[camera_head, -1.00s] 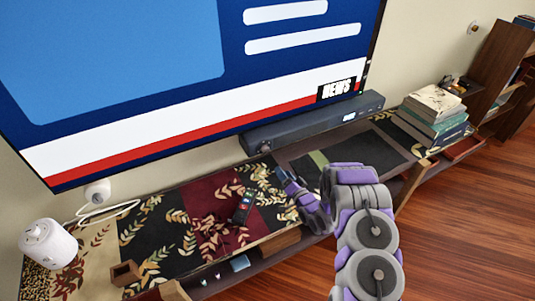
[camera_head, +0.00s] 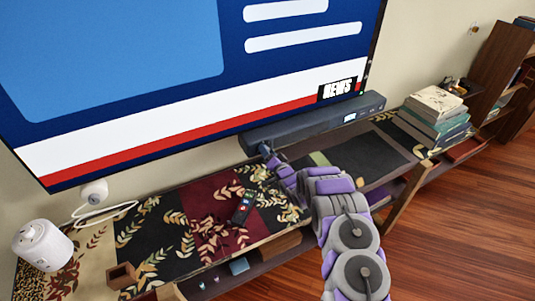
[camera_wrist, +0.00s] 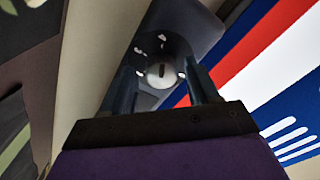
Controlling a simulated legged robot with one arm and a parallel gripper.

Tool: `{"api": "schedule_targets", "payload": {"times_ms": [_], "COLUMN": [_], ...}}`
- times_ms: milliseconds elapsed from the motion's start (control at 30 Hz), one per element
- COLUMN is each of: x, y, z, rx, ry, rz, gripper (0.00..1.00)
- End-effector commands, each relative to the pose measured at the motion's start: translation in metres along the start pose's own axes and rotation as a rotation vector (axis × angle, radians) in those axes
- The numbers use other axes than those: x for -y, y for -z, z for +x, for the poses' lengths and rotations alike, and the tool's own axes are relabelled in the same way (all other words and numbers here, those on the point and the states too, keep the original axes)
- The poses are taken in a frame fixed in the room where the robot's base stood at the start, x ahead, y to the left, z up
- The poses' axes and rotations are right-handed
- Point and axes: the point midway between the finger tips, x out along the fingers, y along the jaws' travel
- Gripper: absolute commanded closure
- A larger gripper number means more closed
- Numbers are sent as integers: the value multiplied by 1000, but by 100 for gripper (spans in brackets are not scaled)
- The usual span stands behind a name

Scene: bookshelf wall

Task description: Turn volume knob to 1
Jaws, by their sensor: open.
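A round silver knob (camera_wrist: 161,75) with a slot across its face sits on the end of a dark soundbar (camera_wrist: 185,22) in the wrist view. Small white marks surround it. My gripper (camera_wrist: 158,68) is open, with one finger on each side of the knob in this view. I cannot tell whether the fingers touch it. In the head view, my gripper (camera_head: 266,151) is at the left end of the soundbar (camera_head: 315,122), below the TV. The knob is hidden there.
A large TV (camera_head: 130,90) stands above the soundbar. A black remote (camera_head: 242,207) lies on the leaf-patterned cloth (camera_head: 205,225). A white cylindrical device (camera_head: 42,245) stands at the left. Stacked books (camera_head: 437,112) stand right. A small wooden box (camera_head: 122,275) sits near the front left.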

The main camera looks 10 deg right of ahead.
Motion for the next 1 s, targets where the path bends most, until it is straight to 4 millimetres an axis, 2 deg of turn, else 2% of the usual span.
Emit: {"api": "schedule_targets", "payload": {"times_ms": [367, 900, 1000], "x": [0, 0, 0], "y": [0, 0, 0], "z": [4, 4, 4], "rx": [1, 0, 0], "ry": [0, -1, -1], "rz": [1, 1, 1], "gripper": [40, 91, 96]}}
